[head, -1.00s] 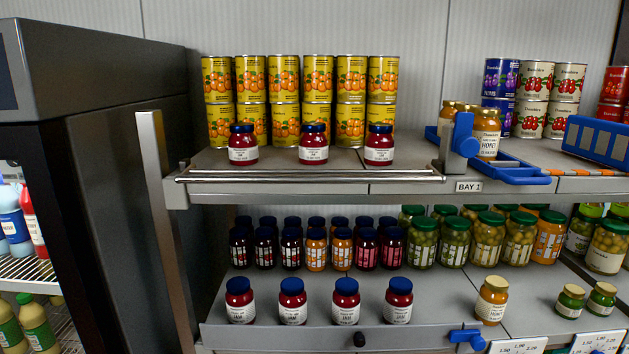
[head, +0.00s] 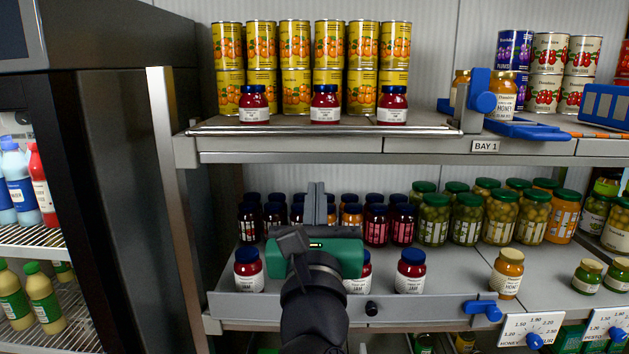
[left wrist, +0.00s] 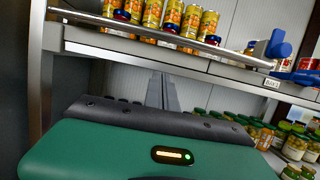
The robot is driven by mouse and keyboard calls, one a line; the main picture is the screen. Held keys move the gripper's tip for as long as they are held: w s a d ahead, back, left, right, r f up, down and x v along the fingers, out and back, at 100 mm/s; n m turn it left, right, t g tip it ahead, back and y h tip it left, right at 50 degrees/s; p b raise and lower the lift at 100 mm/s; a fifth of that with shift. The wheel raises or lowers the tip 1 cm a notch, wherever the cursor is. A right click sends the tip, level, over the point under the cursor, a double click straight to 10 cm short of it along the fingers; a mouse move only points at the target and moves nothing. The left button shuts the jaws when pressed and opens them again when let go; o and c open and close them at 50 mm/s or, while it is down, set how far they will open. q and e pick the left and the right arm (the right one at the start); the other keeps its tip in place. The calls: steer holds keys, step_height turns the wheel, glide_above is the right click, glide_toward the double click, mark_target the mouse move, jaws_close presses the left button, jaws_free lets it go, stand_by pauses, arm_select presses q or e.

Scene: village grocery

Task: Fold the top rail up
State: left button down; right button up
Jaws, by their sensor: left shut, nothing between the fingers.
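The top rail (head: 325,130) is a thin grey metal bar along the front edge of the upper shelf (head: 290,145). It lies low, in front of three jam jars (head: 325,104). It also crosses the top of the left wrist view (left wrist: 150,32). My left gripper (head: 316,188), with a green body, is shut and empty, its fingers pointing up. It is below the upper shelf and apart from the rail; the fingers also show in the left wrist view (left wrist: 160,80). It hides part of the lower jars. My right gripper is out of view.
A blue clamp-like fitting (head: 482,92) stands near the rail's right end, beside a honey jar (head: 503,94). Stacked yellow cans (head: 295,60) stand behind the jam jars. The lower shelf has a grey front board (head: 400,308). A dark fridge (head: 125,200) stands at left.

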mark_target(319, 149)
arm_select(q)
steer(key=p+x, duration=0.1)
steer(key=x, duration=0.2)
steer(key=p+x, duration=0.2)
steer(key=x, duration=0.1)
steer(key=p+x, duration=0.2)
steer(key=x, duration=0.1)
steer(key=shift+w+d+r, duration=0.15)
steer(key=shift+r, duration=0.2)
steer(key=s+r+p, duration=0.2)
steer(key=shift+s+r+p, duration=0.15)
steer(key=shift+s+p, duration=0.05)
steer(key=shift+p, duration=0.15)
steer(key=shift+s+r+g+p, duration=0.3)
steer(key=shift+r+g, duration=0.05)
steer(key=shift+g, duration=0.15)
